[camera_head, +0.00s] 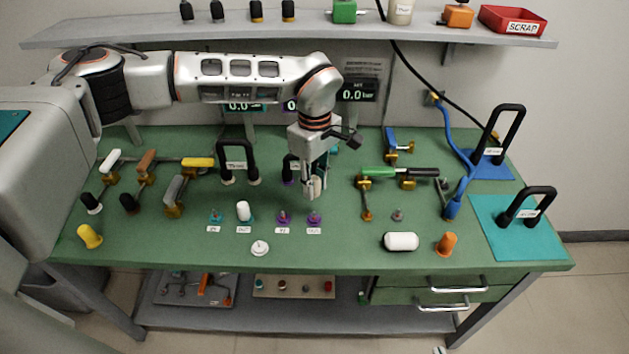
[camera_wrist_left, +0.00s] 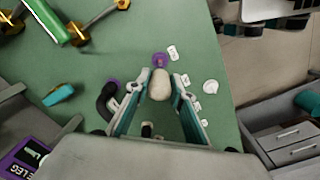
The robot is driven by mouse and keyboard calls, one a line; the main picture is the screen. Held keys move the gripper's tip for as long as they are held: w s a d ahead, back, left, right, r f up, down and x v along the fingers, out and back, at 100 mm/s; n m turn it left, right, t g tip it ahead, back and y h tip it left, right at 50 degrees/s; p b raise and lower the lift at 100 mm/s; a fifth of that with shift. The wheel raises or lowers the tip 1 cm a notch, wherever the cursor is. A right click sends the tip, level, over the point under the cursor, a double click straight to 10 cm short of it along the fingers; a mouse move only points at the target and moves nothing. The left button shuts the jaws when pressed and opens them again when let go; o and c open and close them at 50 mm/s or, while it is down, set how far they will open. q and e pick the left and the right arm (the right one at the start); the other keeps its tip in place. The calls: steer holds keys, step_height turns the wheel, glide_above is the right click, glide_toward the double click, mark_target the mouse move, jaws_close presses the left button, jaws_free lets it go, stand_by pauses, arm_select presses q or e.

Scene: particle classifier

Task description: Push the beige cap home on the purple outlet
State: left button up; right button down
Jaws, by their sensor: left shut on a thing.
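My left gripper (camera_head: 313,193) is shut on the beige cap (camera_head: 315,185), a rounded plug held above the bench. The cap also shows between the fingers in the left wrist view (camera_wrist_left: 160,87). The purple outlet (camera_head: 314,218) stands on the green bench with a small label in front. In the head view it is just below the cap, with a gap between them. In the left wrist view the outlet (camera_wrist_left: 159,60) shows just beyond the cap's end. Its lower part is partly covered by the cap there. My right gripper is in neither view.
Another purple fitting (camera_head: 283,217) stands left of the outlet, then a white-capped fitting (camera_head: 243,211). A flat white disc (camera_head: 260,248) lies nearer the front edge. A black handle (camera_head: 289,168) stands behind left of my gripper. A green-handled valve (camera_head: 385,173) is to the right.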

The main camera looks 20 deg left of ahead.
mark_target(314, 213)
arm_select(q)
steer(key=shift+f+b, duration=1.2)
steer(key=shift+f, duration=1.65)
steer(key=shift+p, duration=0.6)
steer(key=shift+f+b, duration=0.35)
steer(key=shift+f, duration=0.45)
steer(key=shift+s+f+b, duration=0.1)
steer(key=shift+f+b, duration=0.3)
steer(key=shift+f, duration=0.6)
steer(key=o, duration=1)
steer(key=shift+o, duration=0.2)
